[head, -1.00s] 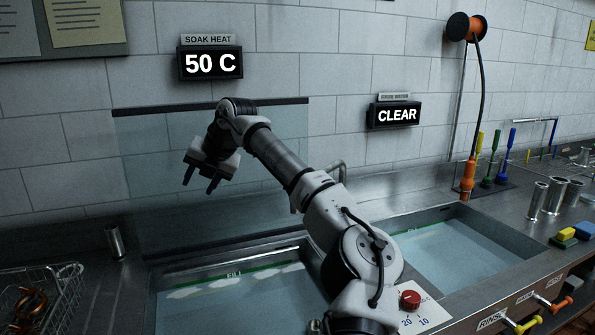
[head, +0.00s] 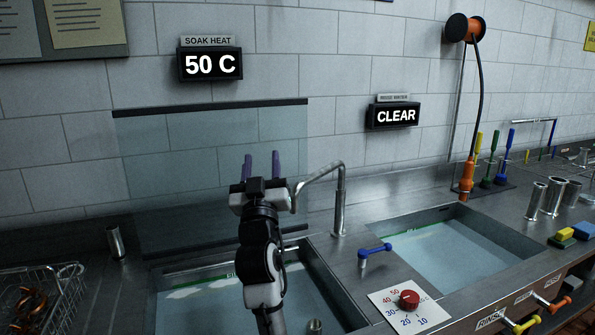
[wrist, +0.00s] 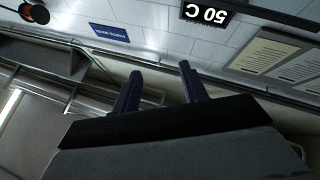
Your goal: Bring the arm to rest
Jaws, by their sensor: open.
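My gripper (head: 261,166) is over the left sink in the head view, with its two dark purple fingers pointing up. The fingers are apart and nothing is between them. The same fingers show in the wrist view (wrist: 160,88), where the picture is turned over, with the wall beyond them. My arm is folded upright in front of the left sink (head: 330,290) and hides part of its water. The gripper stands close to the left of the curved faucet spout in the head view; I cannot tell whether they touch.
The metal faucet (head: 339,200) stands between the sinks, with a blue lever (head: 375,248) and a red dial (head: 408,299) in front. A clear screen (head: 180,160) stands behind the left sink. A wire basket (head: 50,300) is at left. The right sink (head: 450,250) is clear.

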